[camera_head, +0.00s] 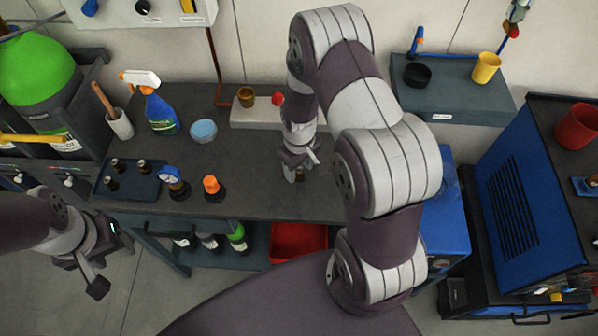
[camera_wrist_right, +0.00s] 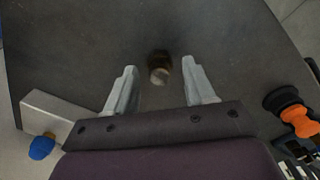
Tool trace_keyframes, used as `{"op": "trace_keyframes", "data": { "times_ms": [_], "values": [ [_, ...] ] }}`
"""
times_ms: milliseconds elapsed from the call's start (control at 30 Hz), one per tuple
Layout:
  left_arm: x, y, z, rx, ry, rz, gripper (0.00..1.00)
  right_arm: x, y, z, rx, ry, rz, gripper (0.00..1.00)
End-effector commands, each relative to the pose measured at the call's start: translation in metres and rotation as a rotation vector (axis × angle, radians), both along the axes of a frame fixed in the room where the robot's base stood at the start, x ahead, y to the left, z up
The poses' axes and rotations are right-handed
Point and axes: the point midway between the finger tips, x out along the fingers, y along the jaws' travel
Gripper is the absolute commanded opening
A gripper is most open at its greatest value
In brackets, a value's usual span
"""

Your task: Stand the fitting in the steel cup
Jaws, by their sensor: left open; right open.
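The fitting (camera_wrist_right: 159,68) looks like a small brass-brown cylinder standing on the dark bench. In the wrist view it lies just beyond the fingertips, near the gap's middle, touching neither finger. My right gripper (camera_wrist_right: 161,88) is open and empty. In the head view the right gripper (camera_head: 300,165) points down over the bench, close to the fitting (camera_head: 300,174). A light grey cup (camera_head: 121,125) with a wooden handle in it stands at the bench's left; I cannot tell if it is the steel cup. My left gripper (camera_head: 95,268) is open and empty, off the bench's front left.
A dark tray (camera_head: 130,190) with several small fittings, a blue gauge (camera_head: 171,180), an orange-topped part (camera_head: 212,187) and a spray bottle (camera_head: 160,113) stand left. My right arm hides the bench's right part.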

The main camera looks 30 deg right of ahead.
Motion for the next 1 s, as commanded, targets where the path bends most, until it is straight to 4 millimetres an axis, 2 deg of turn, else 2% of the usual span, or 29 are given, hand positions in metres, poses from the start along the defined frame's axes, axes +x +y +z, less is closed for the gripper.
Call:
{"op": "trace_keyframes", "data": {
  "times_ms": [33, 167, 200, 567, 667, 800, 1000],
  "values": [
    [0.000, 0.000, 0.000, 0.000, 0.000, 0.000, 0.49, 0.000, 0.000, 0.000, 0.000, 0.000, 0.000, 0.44],
    [0.000, 0.000, 0.000, 0.000, 0.000, 0.000, 0.49, 0.000, 0.000, 0.000, 0.000, 0.000, 0.000, 0.02],
    [0.000, 0.000, 0.000, 0.000, 0.000, 0.000, 0.49, 0.000, 0.000, 0.000, 0.000, 0.000, 0.000, 0.00],
    [0.000, 0.000, -0.001, 0.000, 0.000, 0.000, 0.49, 0.001, 0.000, 0.006, -0.001, -0.004, 0.000, 0.00],
    [0.000, 0.000, -0.004, 0.000, 0.000, 0.000, 0.49, 0.001, 0.000, 0.016, -0.001, -0.004, 0.000, 0.00],
    [0.000, 0.000, -0.009, 0.000, 0.000, 0.000, 0.49, 0.002, 0.000, 0.041, -0.002, -0.007, 0.000, 0.00],
    [0.000, 0.000, -0.014, 0.000, 0.000, 0.000, 0.49, -0.045, -0.008, 0.068, -0.001, -0.003, -0.003, 0.00]
  ]
}}
